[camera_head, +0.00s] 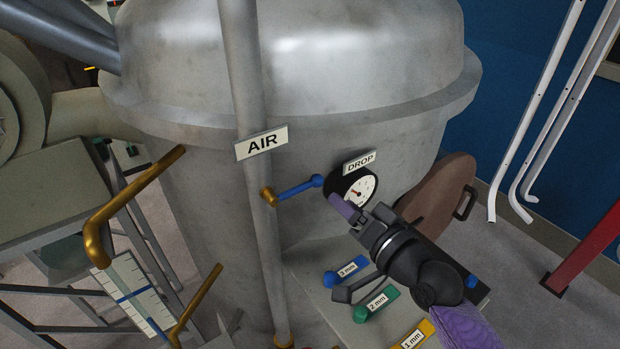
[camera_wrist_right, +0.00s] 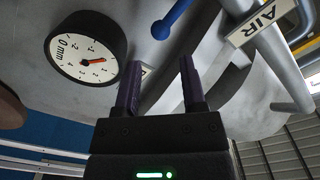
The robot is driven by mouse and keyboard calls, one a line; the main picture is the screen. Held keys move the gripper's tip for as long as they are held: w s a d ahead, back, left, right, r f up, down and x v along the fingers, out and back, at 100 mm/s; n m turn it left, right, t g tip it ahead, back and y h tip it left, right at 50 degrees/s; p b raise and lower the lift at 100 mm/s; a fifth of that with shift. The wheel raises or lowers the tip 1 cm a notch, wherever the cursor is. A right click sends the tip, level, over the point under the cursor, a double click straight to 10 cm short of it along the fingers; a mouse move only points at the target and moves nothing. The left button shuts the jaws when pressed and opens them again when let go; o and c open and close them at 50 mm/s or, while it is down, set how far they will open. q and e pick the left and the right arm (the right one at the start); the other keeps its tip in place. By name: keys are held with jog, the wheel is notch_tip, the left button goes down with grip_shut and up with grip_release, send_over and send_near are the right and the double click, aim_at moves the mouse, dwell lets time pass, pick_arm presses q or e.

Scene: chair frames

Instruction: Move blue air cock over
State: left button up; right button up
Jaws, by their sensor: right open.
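The blue air cock (camera_head: 300,187) is a short blue lever with a rounded end, joined to a brass fitting (camera_head: 268,196) on the vertical pipe below the AIR sign (camera_head: 262,142). It points right and slightly up toward the dial gauge. It also shows at the top of the right wrist view (camera_wrist_right: 172,20). My right gripper (camera_head: 343,207), with purple fingers, is to the right of and a little below the lever's free end, in front of the gauge. Its fingers (camera_wrist_right: 160,75) are apart with nothing between them. My left gripper is not in view.
The round gauge (camera_head: 363,189) under the DROP sign (camera_head: 359,162) is close to my right fingers. A shelf below holds labelled blue (camera_head: 345,272), green (camera_head: 375,304) and yellow (camera_head: 416,335) pieces. Brass-coloured pipes (camera_head: 97,226) stand at left. The large grey tank (camera_head: 300,70) is behind.

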aim_at(321, 185)
jog(key=shift+w+a+b, duration=0.3)
jog(key=shift+w+a, duration=0.2)
jog(key=shift+w, duration=0.05)
jog(key=b+x, duration=0.2)
jog(key=x, duration=0.3)
jog(key=shift+w+a+f, duration=0.15)
jog(key=shift+w, duration=0.05)
jog(key=shift+c, duration=1.2)
jog(key=c, duration=0.3)
notch_tip(321, 185, up, 3)
jog(key=p, duration=0.3)
jog(key=shift+f, duration=0.15)
jog(key=shift+c, duration=0.6)
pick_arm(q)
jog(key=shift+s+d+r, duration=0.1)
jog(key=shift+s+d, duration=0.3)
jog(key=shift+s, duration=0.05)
pick_arm(e)
jog(key=shift+s, duration=0.1)
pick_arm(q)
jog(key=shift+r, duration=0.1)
